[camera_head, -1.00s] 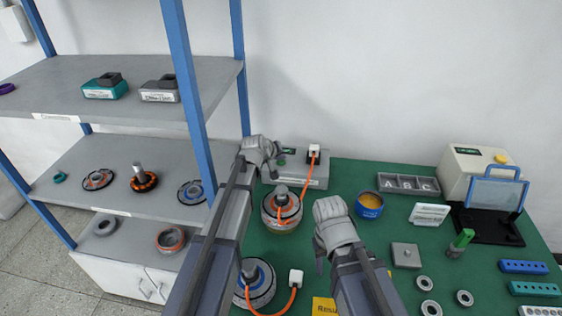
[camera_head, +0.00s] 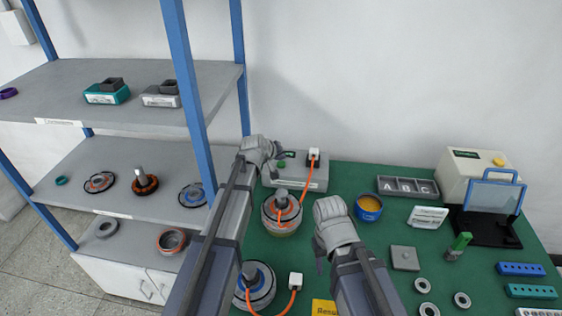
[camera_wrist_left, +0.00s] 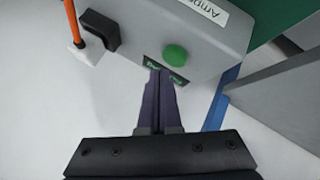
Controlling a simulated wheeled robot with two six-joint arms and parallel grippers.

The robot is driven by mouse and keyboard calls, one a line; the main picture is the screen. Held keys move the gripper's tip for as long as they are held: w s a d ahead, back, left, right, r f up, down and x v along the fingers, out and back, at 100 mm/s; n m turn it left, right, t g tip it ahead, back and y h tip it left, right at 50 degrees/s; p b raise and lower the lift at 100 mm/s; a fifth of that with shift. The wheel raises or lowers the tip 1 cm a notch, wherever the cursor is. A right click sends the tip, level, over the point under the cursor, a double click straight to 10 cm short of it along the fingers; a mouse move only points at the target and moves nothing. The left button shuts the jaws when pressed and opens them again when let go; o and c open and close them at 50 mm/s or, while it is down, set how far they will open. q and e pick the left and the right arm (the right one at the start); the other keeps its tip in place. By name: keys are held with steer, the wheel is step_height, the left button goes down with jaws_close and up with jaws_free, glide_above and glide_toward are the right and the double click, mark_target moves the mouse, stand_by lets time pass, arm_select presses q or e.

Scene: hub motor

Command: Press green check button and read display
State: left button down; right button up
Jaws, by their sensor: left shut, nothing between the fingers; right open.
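The grey tester box (camera_head: 314,180) stands at the back left of the green table, against the wall. Its round green button (camera_wrist_left: 175,55) shows uncovered in the left wrist view and small in the head view (camera_head: 281,164). A dark display with green characters (camera_wrist_left: 176,79) lies beside the button. My left fingers partly cover it, and I cannot read it. My left gripper (camera_wrist_left: 160,72) is shut and empty, its tips over the display and just off the button. It also shows in the head view (camera_head: 268,170). My right gripper (camera_head: 319,262) is open and empty above the table.
A motor with an orange cable (camera_head: 282,212) stands in front of the tester, with another motor (camera_head: 257,285) nearer. A white plug (camera_head: 314,153) sits on the tester. A blue-posted shelf (camera_head: 184,90) stands left. A blue bowl (camera_head: 368,208) is right of my right gripper.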

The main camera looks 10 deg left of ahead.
mark_target(280, 166)
stand_by(0.3)
arm_select(q)
step_height(280, 166, up, 5)
steer(key=p, duration=0.5)
steer(key=shift+r, duration=0.1)
arm_select(e)
step_height(280, 166, up, 5)
stand_by(0.4)
